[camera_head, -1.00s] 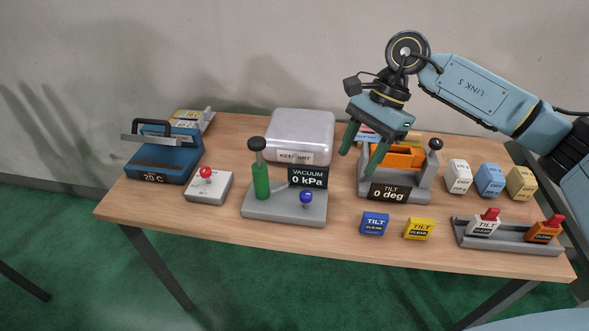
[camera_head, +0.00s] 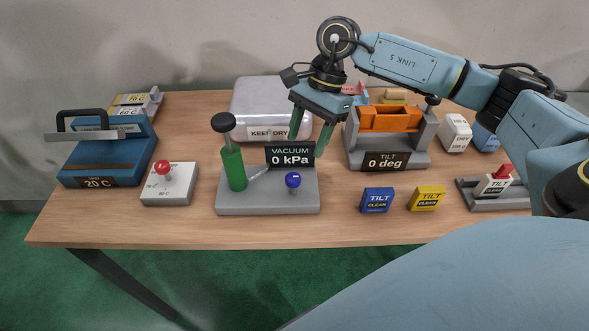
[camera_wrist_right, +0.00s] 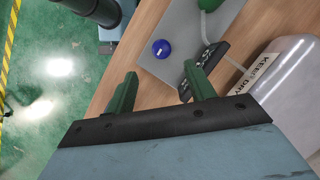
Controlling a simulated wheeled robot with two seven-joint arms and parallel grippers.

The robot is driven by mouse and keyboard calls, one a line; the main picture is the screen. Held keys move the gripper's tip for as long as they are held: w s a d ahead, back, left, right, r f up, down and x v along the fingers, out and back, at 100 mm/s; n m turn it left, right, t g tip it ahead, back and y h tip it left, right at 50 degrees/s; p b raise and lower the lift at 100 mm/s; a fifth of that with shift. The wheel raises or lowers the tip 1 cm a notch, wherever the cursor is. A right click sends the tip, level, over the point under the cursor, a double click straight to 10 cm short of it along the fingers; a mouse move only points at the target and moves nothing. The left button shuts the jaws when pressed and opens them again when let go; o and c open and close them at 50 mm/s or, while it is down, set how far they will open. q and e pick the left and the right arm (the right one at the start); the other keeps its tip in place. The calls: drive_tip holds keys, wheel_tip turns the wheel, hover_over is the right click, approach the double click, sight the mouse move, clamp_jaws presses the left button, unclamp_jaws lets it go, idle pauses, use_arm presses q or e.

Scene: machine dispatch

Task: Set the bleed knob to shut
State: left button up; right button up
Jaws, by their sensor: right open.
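The bleed knob appears to be the small blue knob (camera_head: 293,180) on the grey base (camera_head: 240,205) of the vacuum unit. The unit also has a green pump (camera_head: 234,168) with a black handle and a display (camera_head: 290,156) reading VACUUM 0 kPa. The blue knob also shows in the right wrist view (camera_wrist_right: 161,48), beyond the fingertips. My right gripper (camera_head: 309,138) is open and empty, with green fingers above and behind the display. In the right wrist view its fingers (camera_wrist_right: 155,85) are spread apart. My left gripper is not in view.
The orange tilt unit (camera_head: 390,118) is to the right, with blue (camera_head: 377,199) and yellow (camera_head: 427,198) TILT tags in front. A red-knobbed box (camera_head: 168,185) and blue heater (camera_head: 105,160) are left.

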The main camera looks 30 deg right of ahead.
sight(293, 177)
drive_tip(key=x, duration=0.9)
drive_tip(key=shift+w+a+p, duration=0.1)
drive_tip(key=shift+w+p, duration=0.05)
drive_tip(key=shift+p, duration=0.25)
drive_tip(key=c, duration=1)
